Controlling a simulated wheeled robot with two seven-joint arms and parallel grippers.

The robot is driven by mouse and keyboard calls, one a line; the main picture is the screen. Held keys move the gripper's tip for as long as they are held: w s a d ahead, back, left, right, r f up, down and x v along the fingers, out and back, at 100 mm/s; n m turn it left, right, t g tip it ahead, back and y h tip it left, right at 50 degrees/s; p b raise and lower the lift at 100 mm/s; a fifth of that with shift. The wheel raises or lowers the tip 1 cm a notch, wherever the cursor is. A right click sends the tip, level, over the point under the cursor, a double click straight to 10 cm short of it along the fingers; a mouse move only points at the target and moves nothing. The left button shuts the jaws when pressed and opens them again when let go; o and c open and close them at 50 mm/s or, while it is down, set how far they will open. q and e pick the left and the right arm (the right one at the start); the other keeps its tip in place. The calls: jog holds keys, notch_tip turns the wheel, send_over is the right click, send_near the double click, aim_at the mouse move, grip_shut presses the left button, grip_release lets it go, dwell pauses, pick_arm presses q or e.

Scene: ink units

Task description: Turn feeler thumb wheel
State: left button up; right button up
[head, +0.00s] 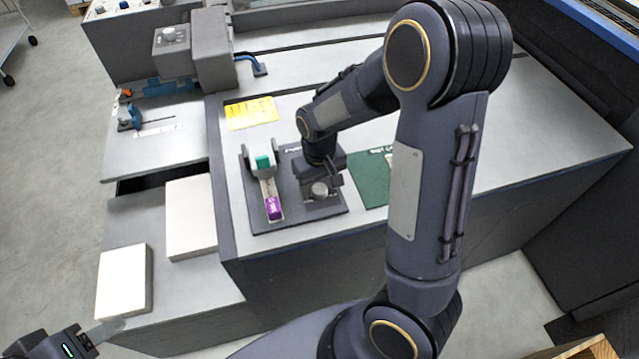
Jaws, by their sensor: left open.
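A dark base plate (322,214) lies on the grey worktop. It bears a round silver knurled wheel (320,190), which looks like the thumb wheel. My left gripper (106,331) is open at the bottom left corner, far from the plate.
A yellow card (251,113) lies behind the plate, and a dark green mat (370,178) lies to its right. White blocks (122,282) stand on the lower grey shelf at left. A grey machine (212,50) with a blue cable stands at the back left.

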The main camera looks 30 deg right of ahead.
aim_at(319, 189)
jog(key=c, duration=0.9)
jog(key=m+p, duration=0.1)
jog(key=m, duration=0.3)
jog(key=o, duration=1)
jog(key=shift+r, duration=3.95)
